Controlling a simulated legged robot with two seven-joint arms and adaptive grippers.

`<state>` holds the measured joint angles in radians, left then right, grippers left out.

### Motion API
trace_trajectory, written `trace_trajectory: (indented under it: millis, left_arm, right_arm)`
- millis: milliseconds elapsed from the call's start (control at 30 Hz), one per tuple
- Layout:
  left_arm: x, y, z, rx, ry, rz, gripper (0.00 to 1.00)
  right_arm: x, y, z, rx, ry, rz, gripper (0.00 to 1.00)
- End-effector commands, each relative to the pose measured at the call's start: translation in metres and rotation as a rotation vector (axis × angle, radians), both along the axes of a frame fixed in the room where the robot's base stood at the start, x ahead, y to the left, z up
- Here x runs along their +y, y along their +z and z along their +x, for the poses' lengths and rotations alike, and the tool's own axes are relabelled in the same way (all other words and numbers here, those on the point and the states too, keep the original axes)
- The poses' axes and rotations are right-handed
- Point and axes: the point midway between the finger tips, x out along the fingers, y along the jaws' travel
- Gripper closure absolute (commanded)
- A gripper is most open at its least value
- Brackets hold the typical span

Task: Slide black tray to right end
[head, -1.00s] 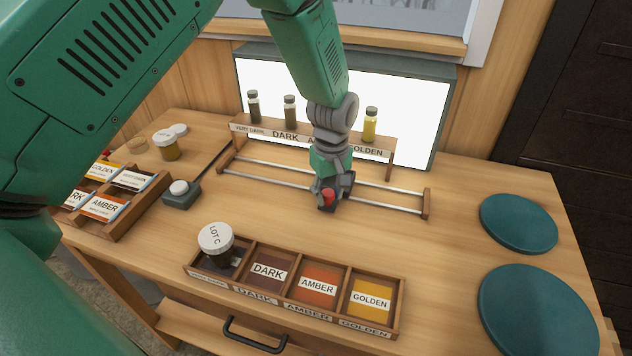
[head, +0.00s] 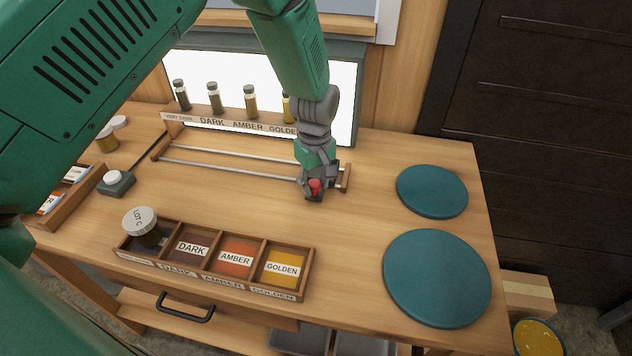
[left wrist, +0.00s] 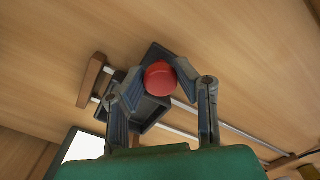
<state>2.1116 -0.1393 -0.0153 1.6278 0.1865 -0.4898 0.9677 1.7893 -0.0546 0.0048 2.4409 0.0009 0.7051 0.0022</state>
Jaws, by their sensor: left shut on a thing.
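The black tray (head: 313,196) sits on two metal rails (head: 230,170), close to the wooden block at their right end (head: 346,178). In the left wrist view the tray (left wrist: 147,112) is beside the wooden end block (left wrist: 92,80), with what looks like a narrow gap; I cannot tell if they touch. A round red knob (left wrist: 159,79) stands on the tray. My left gripper (head: 314,182) is shut on the knob, with one finger on each side of it in the left wrist view (left wrist: 158,82). My gripper hides part of the tray in the head view. My right gripper is not in view.
Behind the rails, a wooden rack (head: 225,122) holds several sample bottles before a bright panel (head: 335,95). In front is a labelled compartment box (head: 307,270) with a white-lidded jar (head: 140,222). Two teal discs (head: 432,190) (head: 437,278) lie to the right.

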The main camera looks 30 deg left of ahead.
Motion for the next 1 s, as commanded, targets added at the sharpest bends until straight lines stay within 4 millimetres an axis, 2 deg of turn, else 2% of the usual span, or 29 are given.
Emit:
trace_trajectory:
  millis: [33,167,200,233,267,533,667,767,1000]
  left_arm:
    - [-0.001,0.006,0.009,-0.025,0.0,0.0,1.0]
    - [-0.002,0.007,0.009,-0.024,0.0,0.003,1.0]
    - [-0.002,0.007,0.009,-0.024,0.001,0.003,0.67]
    - [-0.002,0.007,0.009,-0.024,0.001,0.003,0.56]
    - [-0.002,0.006,0.009,-0.023,0.001,0.003,0.52]
    - [-0.003,0.004,0.005,-0.012,0.0,0.003,0.52]
    - [-0.003,0.01,0.004,-0.011,0.0,0.003,0.52]
    - [-0.003,0.025,0.005,-0.014,0.0,0.003,0.52]
    - [-0.004,0.077,0.006,-0.015,0.0,0.004,0.52]
  right_arm:
    - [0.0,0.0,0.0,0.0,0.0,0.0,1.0]
    - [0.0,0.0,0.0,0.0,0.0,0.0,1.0]
    - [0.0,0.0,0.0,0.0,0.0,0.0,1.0]
    - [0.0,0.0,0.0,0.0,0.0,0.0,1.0]
    - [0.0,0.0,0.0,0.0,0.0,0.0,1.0]
    - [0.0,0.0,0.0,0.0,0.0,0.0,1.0]
    - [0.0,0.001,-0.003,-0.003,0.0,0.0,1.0]
    - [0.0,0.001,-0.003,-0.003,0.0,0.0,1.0]
    - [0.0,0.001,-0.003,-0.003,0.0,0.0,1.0]
